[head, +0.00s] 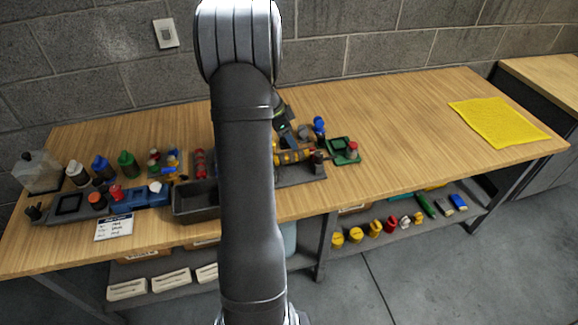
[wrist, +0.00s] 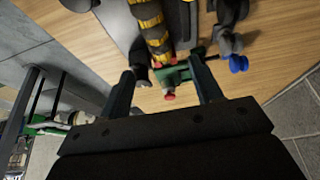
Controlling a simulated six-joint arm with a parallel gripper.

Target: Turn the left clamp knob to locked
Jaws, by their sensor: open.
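A dark fixture plate (head: 302,175) lies on the bench right of my arm in the head view, its left part hidden behind my arm. A yellow-and-black striped cylinder (head: 292,156) lies on it and shows in the wrist view (wrist: 152,25). A blue knob (head: 319,125) stands behind it; a blue knob also shows in the wrist view (wrist: 238,63). I cannot tell which part is the left clamp knob or its setting. My gripper (wrist: 162,68) is open, with its fingers apart on either side of a green piece with a red top.
A green tray (head: 338,158) with a red-capped piece sits right of the fixture. A dark bin (head: 193,203) and several bottles stand on the left. A yellow cloth (head: 498,122) lies far right. The bench between fixture and cloth is clear.

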